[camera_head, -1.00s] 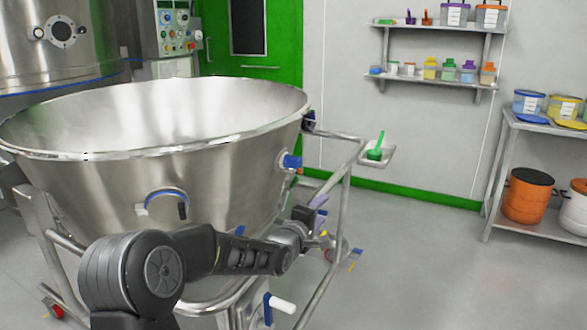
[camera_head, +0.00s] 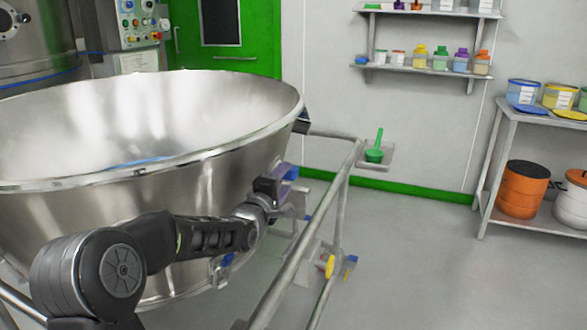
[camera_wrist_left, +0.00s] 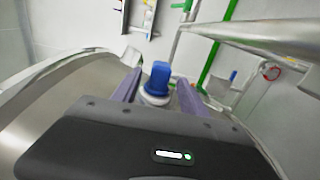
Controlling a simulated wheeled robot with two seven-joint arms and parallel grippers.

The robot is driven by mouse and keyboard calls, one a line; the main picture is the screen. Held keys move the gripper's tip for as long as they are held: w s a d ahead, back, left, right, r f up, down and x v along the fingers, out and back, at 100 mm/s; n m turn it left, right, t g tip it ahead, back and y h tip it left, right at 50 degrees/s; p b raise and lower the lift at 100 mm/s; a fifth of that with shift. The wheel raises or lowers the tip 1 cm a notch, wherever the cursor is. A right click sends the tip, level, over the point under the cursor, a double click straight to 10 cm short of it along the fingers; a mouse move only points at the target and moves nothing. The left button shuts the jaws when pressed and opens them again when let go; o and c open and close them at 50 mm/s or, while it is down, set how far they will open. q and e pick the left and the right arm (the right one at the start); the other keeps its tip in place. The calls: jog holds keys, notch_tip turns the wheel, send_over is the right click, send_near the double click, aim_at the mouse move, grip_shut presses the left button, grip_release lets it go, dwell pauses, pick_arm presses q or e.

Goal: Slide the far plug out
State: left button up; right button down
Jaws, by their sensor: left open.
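The far plug is blue with a pale round collar and sits on the outer wall of the steel bowl (camera_head: 90,215). In the head view the plug (camera_head: 291,173) shows only partly behind my left gripper (camera_head: 284,181). In the left wrist view the plug (camera_wrist_left: 160,76) stands between the two purple fingers of my left gripper (camera_wrist_left: 157,86). The fingers are apart, one on each side of it. Whether either finger touches the plug cannot be told. My right gripper is in neither view.
A tubular steel frame rail (camera_head: 312,228) runs close on the right of my left gripper. A small tray (camera_head: 385,158) with a green scoop (camera_head: 375,148) is beyond it. A shelf rack (camera_head: 495,150) stands at the right. The floor between is clear.

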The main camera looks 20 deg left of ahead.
aim_at(295, 169)
pick_arm(q)
jog(key=w, duration=0.7)
jog(key=shift+w+a+b, duration=0.2)
jog(key=shift+w+b, duration=0.15)
jog(key=shift+c, duration=0.3)
grip_shut()
dwell(0.8)
